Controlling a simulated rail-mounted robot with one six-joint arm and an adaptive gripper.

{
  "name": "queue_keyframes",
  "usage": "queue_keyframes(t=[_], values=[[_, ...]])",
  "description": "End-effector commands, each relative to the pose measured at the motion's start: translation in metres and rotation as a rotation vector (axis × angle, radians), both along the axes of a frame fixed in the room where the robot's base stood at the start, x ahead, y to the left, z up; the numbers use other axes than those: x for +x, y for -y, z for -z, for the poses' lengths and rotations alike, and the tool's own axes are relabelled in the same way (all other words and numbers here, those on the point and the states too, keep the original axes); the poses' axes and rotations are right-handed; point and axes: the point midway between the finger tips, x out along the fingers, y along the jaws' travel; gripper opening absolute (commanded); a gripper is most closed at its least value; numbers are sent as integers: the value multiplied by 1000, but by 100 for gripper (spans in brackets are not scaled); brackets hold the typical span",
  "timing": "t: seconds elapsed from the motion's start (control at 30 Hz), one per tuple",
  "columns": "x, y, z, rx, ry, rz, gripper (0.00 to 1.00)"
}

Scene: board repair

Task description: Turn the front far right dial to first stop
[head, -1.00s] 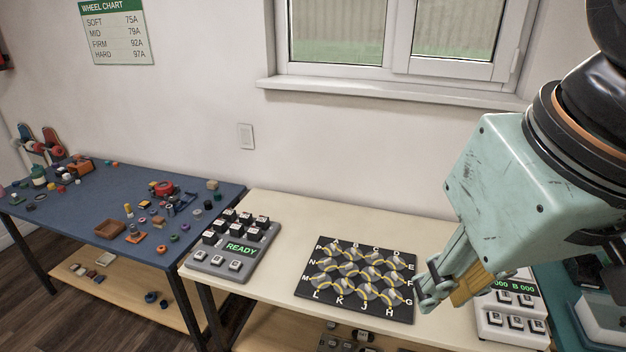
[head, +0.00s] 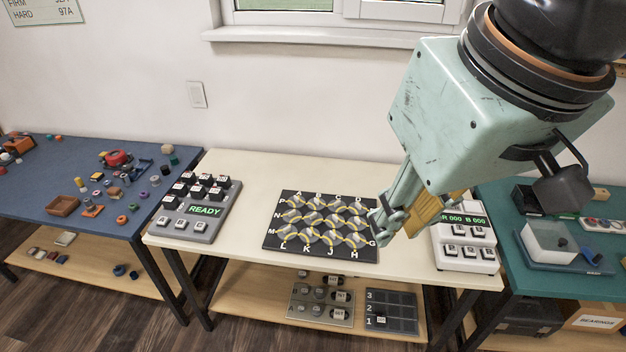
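A black board (head: 270,250) lies on the cream table, carrying several round grey dials (head: 354,241) with yellow stripes, with white letters along its edges. Its front right dial, near G and H, lies just left of my gripper (head: 388,236). My gripper points down at the board's right edge, with a yellow-brown part beside its fingers. Its fingertips overlap and partly hide the board's right side; I cannot tell whether they touch it, or how far apart they are. A grey panel (head: 318,314) with small knobs lies on the shelf below.
A white counter box (head: 466,262) stands just right of my gripper. A dark panel numbered 1 to 3 (head: 391,320) lies on the shelf. Blue and green tables flank the cream one.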

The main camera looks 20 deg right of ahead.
Motion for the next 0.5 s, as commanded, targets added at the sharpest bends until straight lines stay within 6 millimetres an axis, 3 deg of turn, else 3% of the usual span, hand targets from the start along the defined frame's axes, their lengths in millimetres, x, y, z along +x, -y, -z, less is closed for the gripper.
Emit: queue_keyframes(t=[0.27, 0.5], values=[[15, 2, -2, -8, -25, -7, 19], [41, 7, -5, -22, -67, -20, 19]])
